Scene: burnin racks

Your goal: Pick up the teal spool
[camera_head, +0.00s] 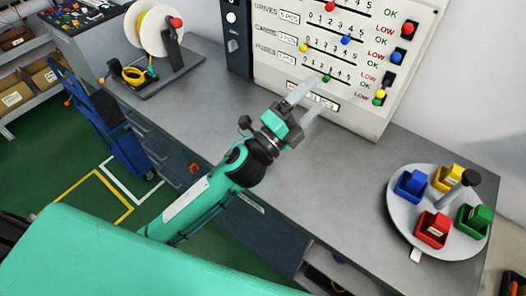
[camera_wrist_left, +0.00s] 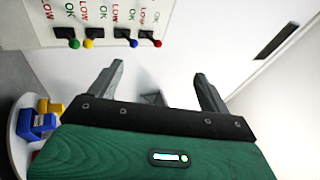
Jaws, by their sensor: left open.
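I cannot make out a teal spool in either view. A large white reel (camera_head: 156,30) stands on a dark stand at the back left of the bench, with a small teal piece (camera_head: 151,71) beside a yellow coil at its base. My left gripper (camera_head: 309,99) is above the grey bench, in front of the counting board. Its two fingers are apart and nothing is between them in the left wrist view (camera_wrist_left: 158,76). My right gripper is not in view.
The white counting board (camera_head: 340,60) with coloured knobs stands at the back of the bench. A round white turntable (camera_head: 405,225) with blue, yellow, red and green bins is at the right. The grey bench (camera_head: 340,180) between them is clear. A blue hand truck (camera_head: 120,140) stands at left.

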